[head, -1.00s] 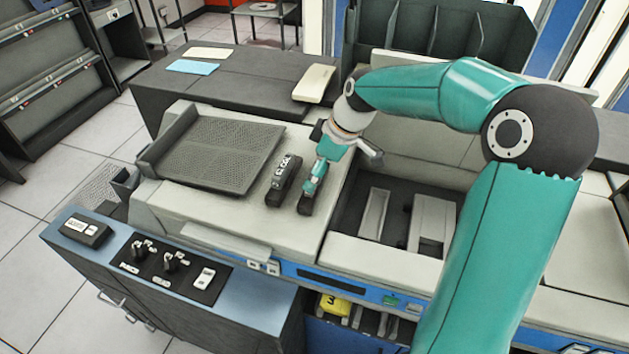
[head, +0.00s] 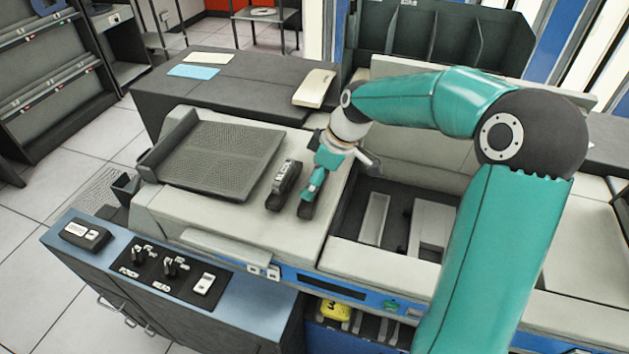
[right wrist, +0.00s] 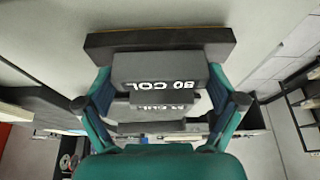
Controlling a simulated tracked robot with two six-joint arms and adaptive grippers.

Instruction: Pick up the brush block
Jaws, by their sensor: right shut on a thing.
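Two small dark blocks sit side by side on the pale machine top in the head view. The left one (head: 283,186) has pale marks on top and stands apart from my gripper. My right gripper (head: 311,187) reaches down onto the right one, the brush block (head: 305,210), and partly covers it. In the right wrist view my gripper's fingers (right wrist: 160,82) are on both sides of a dark block (right wrist: 160,66) lettered "80 COL", shut on it. A wider dark bar (right wrist: 160,40) shows just beyond. I cannot tell whether the block is clear of the surface. My left gripper is not in view.
A dark mesh tray (head: 222,160) lies left of the blocks. An open recess (head: 395,220) with pale parts is to the right. A control panel (head: 165,268) with knobs is at the front left. A dark bin with dividers (head: 440,40) stands behind.

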